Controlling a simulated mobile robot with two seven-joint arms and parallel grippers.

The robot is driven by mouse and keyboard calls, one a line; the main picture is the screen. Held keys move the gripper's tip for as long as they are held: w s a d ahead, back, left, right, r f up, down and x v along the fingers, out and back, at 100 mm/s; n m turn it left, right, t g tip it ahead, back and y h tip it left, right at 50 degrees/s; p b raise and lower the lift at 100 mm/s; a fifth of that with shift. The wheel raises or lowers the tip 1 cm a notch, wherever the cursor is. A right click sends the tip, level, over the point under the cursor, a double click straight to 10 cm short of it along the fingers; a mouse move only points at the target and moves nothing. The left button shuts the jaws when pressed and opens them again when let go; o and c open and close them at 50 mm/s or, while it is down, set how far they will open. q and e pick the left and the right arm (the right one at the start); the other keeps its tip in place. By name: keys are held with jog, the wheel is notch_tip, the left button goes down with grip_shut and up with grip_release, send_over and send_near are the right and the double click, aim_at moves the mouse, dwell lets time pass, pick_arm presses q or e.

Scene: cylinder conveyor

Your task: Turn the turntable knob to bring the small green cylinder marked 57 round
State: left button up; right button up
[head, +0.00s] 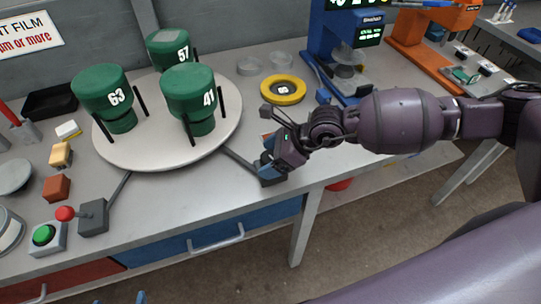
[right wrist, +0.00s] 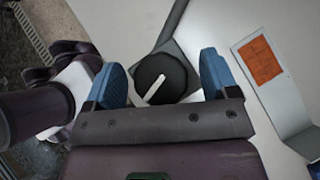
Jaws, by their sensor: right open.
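The green cylinder marked 57 (head: 170,50) stands at the back of the white round turntable (head: 150,150). Green cylinders marked 63 (head: 103,88) and 41 (head: 190,92) stand further forward. My right gripper (head: 268,166) is low at the turntable's right front, over the end of a grey bar. In the right wrist view the black round knob (right wrist: 160,72) with a white pointer lies between the blue fingers of my right gripper (right wrist: 164,82), which are apart. Contact cannot be told. Small blue tips at the head view's bottom edge may be my left gripper (head: 127,298).
A yellow ring (head: 283,90) and clear dishes lie right of the turntable. A blue machine (head: 340,50) stands behind my right arm. A red-knobbed lever box (head: 92,216) and green button (head: 45,236) are at the front left. The front middle of the bench is clear.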

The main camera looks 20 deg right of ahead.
jog(key=shift+c, duration=0.2)
jog(key=c, duration=0.9)
jog(key=shift+f+n+g+b, duration=0.25)
jog(key=shift+n+g+b, duration=0.2)
jog(key=shift+b, duration=0.5)
jog(key=shift+n+b, duration=0.25)
jog(key=shift+b, duration=0.05)
jog(key=shift+g, duration=0.25)
jog(key=shift+r+n+y+b, duration=0.1)
jog(key=shift+n+y+b, duration=0.2)
jog(key=shift+n+b, duration=0.1)
jog(key=shift+r, duration=0.15)
pick_arm(q)
notch_tip(320, 180, down, 2)
jog(key=shift+w+d+f, duration=0.15)
jog(key=shift+f, duration=0.1)
